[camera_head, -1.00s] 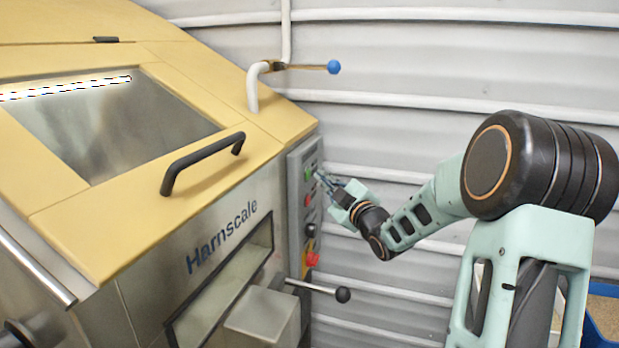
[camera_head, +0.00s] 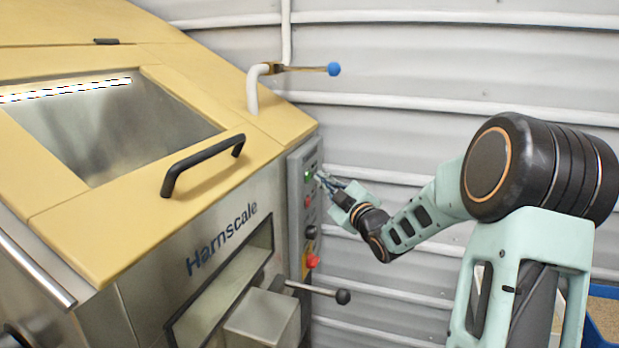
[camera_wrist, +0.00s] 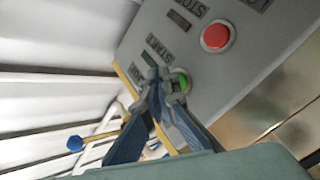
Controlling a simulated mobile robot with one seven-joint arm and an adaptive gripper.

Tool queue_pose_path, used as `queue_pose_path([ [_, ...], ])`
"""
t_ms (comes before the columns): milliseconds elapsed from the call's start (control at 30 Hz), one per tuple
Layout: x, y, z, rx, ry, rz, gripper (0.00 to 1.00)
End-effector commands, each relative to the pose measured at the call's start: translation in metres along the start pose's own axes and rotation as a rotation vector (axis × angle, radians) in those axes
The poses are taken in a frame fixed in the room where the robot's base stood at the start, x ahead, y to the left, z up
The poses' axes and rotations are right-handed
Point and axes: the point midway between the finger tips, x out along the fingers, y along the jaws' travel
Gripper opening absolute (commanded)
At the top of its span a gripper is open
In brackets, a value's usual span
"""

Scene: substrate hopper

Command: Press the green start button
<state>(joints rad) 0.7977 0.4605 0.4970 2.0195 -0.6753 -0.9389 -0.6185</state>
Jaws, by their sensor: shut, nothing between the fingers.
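The green start button (camera_wrist: 181,80) sits on the grey control panel (camera_wrist: 220,80) beside the START label in the wrist view. In the head view the green button (camera_head: 308,175) is at the panel's upper part. My gripper (camera_wrist: 163,92) is shut and empty, its fingertips right at the button and partly covering it. In the head view my gripper (camera_head: 319,177) reaches the panel from the right. Whether the fingertips touch the button or stop just short of it, I cannot tell.
A red stop button (camera_wrist: 216,37) is near the green one. A black knob (camera_head: 311,231) and a red button on yellow (camera_head: 312,261) are lower on the panel. A black-knobbed lever (camera_head: 342,296) juts out below. A blue-tipped valve handle (camera_head: 333,68) is above.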

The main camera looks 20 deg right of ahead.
Motion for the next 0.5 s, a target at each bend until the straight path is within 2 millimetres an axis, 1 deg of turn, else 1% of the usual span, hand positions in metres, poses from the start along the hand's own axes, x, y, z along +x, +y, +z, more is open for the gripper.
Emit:
queue_pose_path([
  [267, 0.0005, -0.0008, -0.0002, 0.0, 0.0, 0.0, 0.0],
  [500, 0.0054, -0.0055, -0.0034, -0.002, 0.001, -0.001, 0.0],
])
